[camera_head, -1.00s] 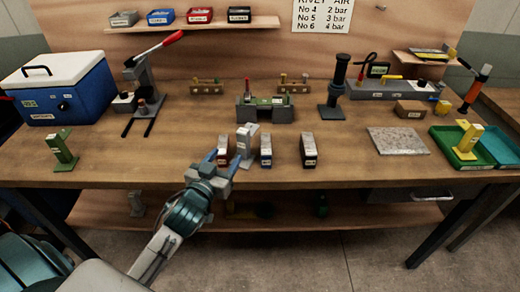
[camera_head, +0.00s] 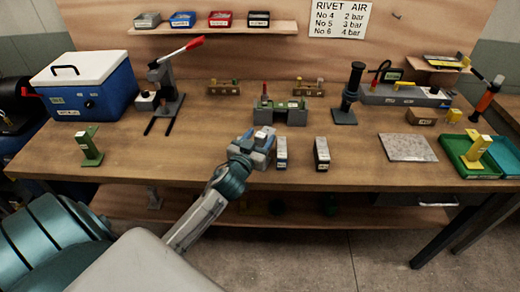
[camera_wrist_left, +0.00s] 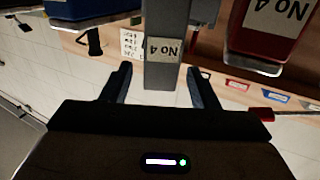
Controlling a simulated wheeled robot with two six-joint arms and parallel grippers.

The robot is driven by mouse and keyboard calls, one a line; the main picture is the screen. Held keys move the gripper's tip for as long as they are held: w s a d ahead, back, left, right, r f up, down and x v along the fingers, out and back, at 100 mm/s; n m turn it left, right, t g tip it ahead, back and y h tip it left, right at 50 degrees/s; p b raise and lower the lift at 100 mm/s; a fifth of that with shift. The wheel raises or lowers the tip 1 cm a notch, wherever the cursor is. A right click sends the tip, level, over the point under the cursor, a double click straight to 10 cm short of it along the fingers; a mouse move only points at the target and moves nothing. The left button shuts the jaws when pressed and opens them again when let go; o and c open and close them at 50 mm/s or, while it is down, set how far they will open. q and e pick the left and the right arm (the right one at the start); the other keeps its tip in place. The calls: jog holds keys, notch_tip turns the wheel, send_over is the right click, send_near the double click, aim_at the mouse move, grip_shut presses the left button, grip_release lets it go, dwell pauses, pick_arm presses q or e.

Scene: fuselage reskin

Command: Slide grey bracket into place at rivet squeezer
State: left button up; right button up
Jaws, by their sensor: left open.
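The grey bracket (camera_head: 261,135) stands upright near the front middle of the bench, partly hidden by my gripper. In the left wrist view the grey bracket (camera_wrist_left: 167,45) shows a "No 4" label and lies between two dark fingers. My left gripper (camera_head: 257,140) is open around it, with a gap visible beside each finger in the wrist view (camera_wrist_left: 158,85). A lever press with a red handle (camera_head: 166,78), which may be the rivet squeezer, stands at the back left. My right gripper is not in view.
The bench between green bracket and gripper is clear.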

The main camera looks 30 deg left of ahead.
pick_arm(q)
jog(key=shift+w+a, duration=0.1)
jog(key=shift+w, duration=1.15)
jog(key=shift+s, duration=0.1)
grip_shut()
jog(key=shift+r, duration=0.15)
